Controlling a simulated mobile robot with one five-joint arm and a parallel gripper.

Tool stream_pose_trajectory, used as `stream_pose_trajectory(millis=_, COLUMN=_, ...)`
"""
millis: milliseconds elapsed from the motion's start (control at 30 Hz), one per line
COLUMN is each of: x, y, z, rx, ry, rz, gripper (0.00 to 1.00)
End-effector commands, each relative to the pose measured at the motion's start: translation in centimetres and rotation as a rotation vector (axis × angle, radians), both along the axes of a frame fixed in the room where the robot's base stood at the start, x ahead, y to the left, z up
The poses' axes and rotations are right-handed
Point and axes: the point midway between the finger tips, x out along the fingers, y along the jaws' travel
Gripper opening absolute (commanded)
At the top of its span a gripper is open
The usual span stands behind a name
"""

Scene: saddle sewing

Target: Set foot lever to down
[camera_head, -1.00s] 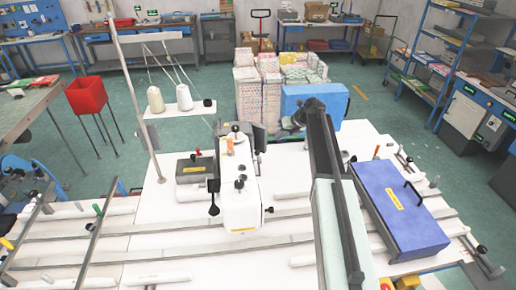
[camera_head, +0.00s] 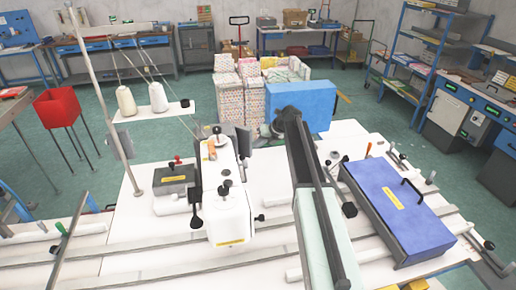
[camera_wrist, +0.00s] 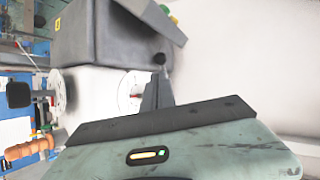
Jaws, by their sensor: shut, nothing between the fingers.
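The white sewing machine head (camera_head: 230,200) stands in the middle of the white table in the head view. A black lever with a dark paddle-like end (camera_head: 196,222) hangs at its left front side. A small black knob (camera_head: 259,218) sticks out at its lower right. I cannot tell which of these is the foot lever. In the wrist view my gripper (camera_wrist: 157,88) points away with its grey fingers together and empty. A round black knob (camera_wrist: 159,60) shows just beyond the fingertips, against a grey block. Whether they touch is unclear. The gripper is hidden in the head view.
My arm runs right of the machine head. A blue case (camera_head: 395,210) lies on the table's right side. Thread cones (camera_head: 158,97) stand on a post at the left. A dark grey box (camera_head: 175,188) sits beside the head. Rails cross the table's front.

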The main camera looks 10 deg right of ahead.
Motion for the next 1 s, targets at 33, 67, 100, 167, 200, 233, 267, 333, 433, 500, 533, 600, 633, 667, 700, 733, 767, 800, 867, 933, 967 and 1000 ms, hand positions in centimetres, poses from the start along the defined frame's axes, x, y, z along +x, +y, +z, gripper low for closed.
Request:
stream_pose_trajectory(millis=33, x=0.6, y=0.5, z=-1.7, rx=0.000, ry=0.000, rz=0.002, gripper=0.00)
stream_pose_trajectory(millis=67, x=0.8, y=0.8, z=-2.3, rx=0.001, ry=0.001, rz=0.001, gripper=0.00)
stream_pose_trajectory(millis=100, x=1.2, y=1.2, z=-3.0, rx=0.000, ry=0.000, rz=0.002, gripper=0.00)
stream_pose_trajectory(millis=167, x=1.8, y=1.9, z=-4.1, rx=0.000, ry=0.001, rz=0.003, gripper=0.00)
stream_pose_trajectory(millis=200, x=2.1, y=2.3, z=-4.8, rx=0.000, ry=0.001, rz=0.003, gripper=0.00)
stream_pose_trajectory(millis=233, x=2.4, y=2.5, z=-5.4, rx=0.000, ry=0.001, rz=0.003, gripper=0.00)
stream_pose_trajectory(millis=267, x=2.7, y=2.8, z=-5.9, rx=0.000, ry=0.001, rz=0.003, gripper=0.00)
stream_pose_trajectory(millis=333, x=3.3, y=3.5, z=-7.0, rx=0.000, ry=0.001, rz=0.003, gripper=0.00)
stream_pose_trajectory(millis=433, x=4.0, y=4.4, z=-8.2, rx=-0.001, ry=0.000, rz=0.002, gripper=0.00)
stream_pose_trajectory(millis=500, x=4.3, y=4.7, z=-8.6, rx=-0.001, ry=0.000, rz=0.002, gripper=0.00)
stream_pose_trajectory(millis=533, x=4.4, y=4.8, z=-8.6, rx=-0.001, ry=0.000, rz=0.002, gripper=0.00)
stream_pose_trajectory(millis=600, x=4.4, y=4.9, z=-8.6, rx=-0.001, ry=0.000, rz=0.002, gripper=0.00)
stream_pose_trajectory(millis=633, x=4.4, y=4.9, z=-8.6, rx=-0.001, ry=0.000, rz=0.002, gripper=0.00)
stream_pose_trajectory(millis=667, x=4.4, y=5.0, z=-8.5, rx=-0.001, ry=0.000, rz=0.002, gripper=0.00)
stream_pose_trajectory(millis=700, x=4.4, y=5.0, z=-8.5, rx=-0.001, ry=0.000, rz=0.002, gripper=0.00)
stream_pose_trajectory(millis=733, x=4.4, y=5.0, z=-8.4, rx=-0.001, ry=0.000, rz=0.002, gripper=0.00)
stream_pose_trajectory(millis=767, x=4.4, y=5.0, z=-8.4, rx=-0.001, ry=0.000, rz=0.002, gripper=0.00)
stream_pose_trajectory(millis=800, x=4.4, y=5.0, z=-8.4, rx=0.000, ry=0.000, rz=0.002, gripper=0.00)
stream_pose_trajectory(millis=867, x=4.4, y=5.0, z=-8.4, rx=0.000, ry=0.002, rz=0.002, gripper=0.00)
stream_pose_trajectory(millis=933, x=4.5, y=5.0, z=-8.5, rx=0.001, ry=0.025, rz=0.004, gripper=0.00)
stream_pose_trajectory(millis=967, x=4.6, y=5.1, z=-8.6, rx=0.002, ry=0.046, rz=0.005, gripper=0.00)
stream_pose_trajectory(millis=1000, x=4.7, y=5.1, z=-8.7, rx=0.004, ry=0.086, rz=0.007, gripper=0.00)
